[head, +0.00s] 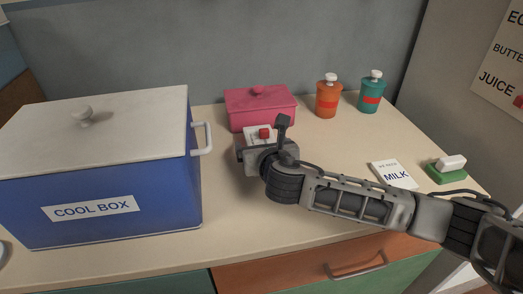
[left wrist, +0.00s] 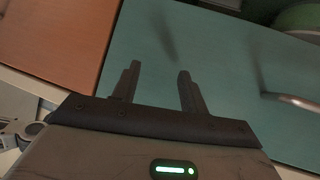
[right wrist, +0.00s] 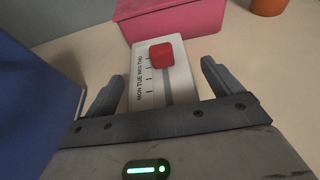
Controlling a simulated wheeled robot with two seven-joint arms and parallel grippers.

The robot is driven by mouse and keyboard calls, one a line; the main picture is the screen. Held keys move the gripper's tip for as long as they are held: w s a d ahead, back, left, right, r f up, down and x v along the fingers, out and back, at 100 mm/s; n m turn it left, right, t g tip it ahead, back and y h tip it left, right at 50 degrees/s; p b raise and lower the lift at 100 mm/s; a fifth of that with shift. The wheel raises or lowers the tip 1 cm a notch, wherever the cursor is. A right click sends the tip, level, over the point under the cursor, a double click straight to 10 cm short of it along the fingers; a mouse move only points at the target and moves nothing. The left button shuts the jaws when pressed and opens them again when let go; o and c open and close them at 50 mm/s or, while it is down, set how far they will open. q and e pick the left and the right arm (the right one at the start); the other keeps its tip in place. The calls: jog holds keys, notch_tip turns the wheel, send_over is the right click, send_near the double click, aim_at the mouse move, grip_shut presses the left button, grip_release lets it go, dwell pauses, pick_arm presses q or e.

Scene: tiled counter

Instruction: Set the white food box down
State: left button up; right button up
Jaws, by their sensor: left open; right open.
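I cannot make out a white food box in any view. My right gripper (right wrist: 163,72) is open, with its fingers either side of a white day-marked panel (right wrist: 150,98) with a red slider knob (right wrist: 161,54). Nothing is held between the fingers, and I cannot tell whether they touch the panel. In the head view the knob (head: 265,133) shows just behind the gripper. My left gripper (left wrist: 159,70) is open and empty in front of a green cabinet front (left wrist: 225,85); it is out of the head view.
A blue cool box (head: 120,180) with its white lid (head: 130,125) on stands at left. A pink lidded box (head: 258,108) stands behind the panel. Orange (head: 327,100) and teal (head: 371,95) jars, a MILK card (head: 391,172) and a green dish (head: 445,174) stand right.

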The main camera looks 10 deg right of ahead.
jog(key=c, duration=1.2)
jog(key=shift+c, duration=0.3)
jog(key=shift+r, duration=0.2)
